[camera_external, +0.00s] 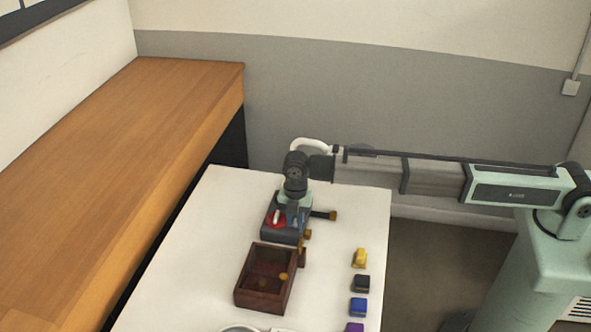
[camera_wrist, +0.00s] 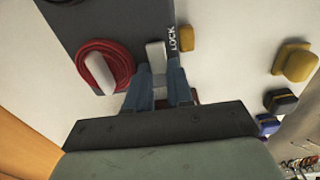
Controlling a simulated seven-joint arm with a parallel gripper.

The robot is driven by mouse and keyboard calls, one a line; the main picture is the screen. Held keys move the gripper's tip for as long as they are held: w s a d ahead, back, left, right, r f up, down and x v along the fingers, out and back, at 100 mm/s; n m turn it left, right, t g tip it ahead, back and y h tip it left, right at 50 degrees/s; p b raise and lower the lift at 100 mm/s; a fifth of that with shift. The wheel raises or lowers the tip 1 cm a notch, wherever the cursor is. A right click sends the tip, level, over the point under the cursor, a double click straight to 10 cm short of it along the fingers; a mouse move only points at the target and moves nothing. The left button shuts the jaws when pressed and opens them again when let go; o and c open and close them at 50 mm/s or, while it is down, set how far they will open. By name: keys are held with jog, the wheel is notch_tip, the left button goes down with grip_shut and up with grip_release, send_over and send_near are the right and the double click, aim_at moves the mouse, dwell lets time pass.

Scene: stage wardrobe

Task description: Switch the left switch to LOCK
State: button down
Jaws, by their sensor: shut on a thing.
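A dark blue-grey switch box (camera_external: 284,236) stands on the white table; its face also shows in the wrist view (camera_wrist: 104,22). A light grey lever (camera_wrist: 155,54) stands on it beside the white word LOCK. A second, white lever (camera_wrist: 99,74) sits in a red round base (camera_wrist: 118,58) to the left in the wrist view; the red base also shows in the outside view (camera_external: 270,223). My gripper (camera_wrist: 160,74) points down at the box, its two blue fingers shut on the grey lever. In the outside view my gripper (camera_external: 292,210) partly hides the box top.
A dark wooden open box (camera_external: 250,298) stands close in front of the switch box. Yellow (camera_external: 360,257), black (camera_external: 361,284), blue (camera_external: 358,307) and purple (camera_external: 354,327) blocks line the right of the table (camera_external: 210,235). Brass-coloured knobs (camera_external: 333,215) stick out near the switch box. The left tabletop is clear.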

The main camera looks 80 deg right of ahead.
jog(key=shift+d+y, duration=0.15)
jog(key=shift+y, duration=0.55)
jog(key=c, duration=1.3)
grip_release()
jog(key=r, duration=0.4)
jog(key=d+r, duration=0.1)
jog(key=r, duration=0.4)
jog(key=d+r, duration=0.1)
jog(key=r, duration=0.3)
jog(key=shift+r, duration=0.4)
